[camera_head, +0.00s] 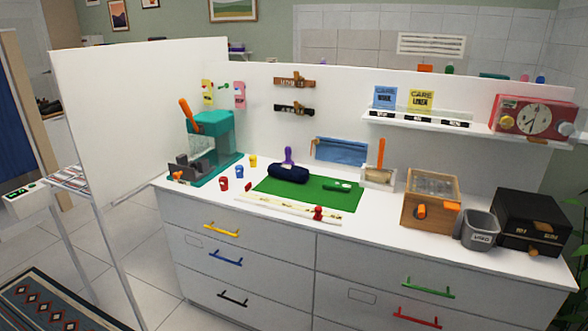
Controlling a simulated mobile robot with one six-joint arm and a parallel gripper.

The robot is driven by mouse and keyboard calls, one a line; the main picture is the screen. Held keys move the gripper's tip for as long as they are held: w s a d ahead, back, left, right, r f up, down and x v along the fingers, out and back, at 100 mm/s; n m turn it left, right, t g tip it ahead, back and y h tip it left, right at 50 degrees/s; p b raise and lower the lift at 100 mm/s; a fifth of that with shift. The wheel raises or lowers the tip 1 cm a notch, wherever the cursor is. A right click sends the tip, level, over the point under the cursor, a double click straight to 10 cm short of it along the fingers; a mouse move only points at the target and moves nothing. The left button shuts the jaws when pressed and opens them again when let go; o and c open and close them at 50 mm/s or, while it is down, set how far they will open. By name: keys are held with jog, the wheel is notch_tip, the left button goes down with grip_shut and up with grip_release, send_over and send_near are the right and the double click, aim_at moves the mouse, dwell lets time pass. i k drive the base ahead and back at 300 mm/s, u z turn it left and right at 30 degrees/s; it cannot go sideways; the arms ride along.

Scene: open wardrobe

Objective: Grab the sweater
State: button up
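I cannot make out a clear sweater in the head view. A dark navy, rounded, soft-looking bundle (288,173) lies at the back left of the green mat (310,196); it may be rolled clothing, but it is too small to tell. A purple handle-like thing (288,156) stands up right behind it. A blue panel or cloth (341,149) is at the back wall, behind the mat. My gripper is not in view.
The white counter (385,210) carries a teal machine (211,140) at left, and a wooden box (430,198), grey bin (479,229) and black box (530,220) at right. Small coloured pieces stand left of the mat. Drawers are shut below. A white panel (140,115) rises at left.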

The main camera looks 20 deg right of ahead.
aim_at(287, 171)
jog(key=z, duration=0.1)
jog(key=i, duration=1.2)
jog(key=u, duration=0.55)
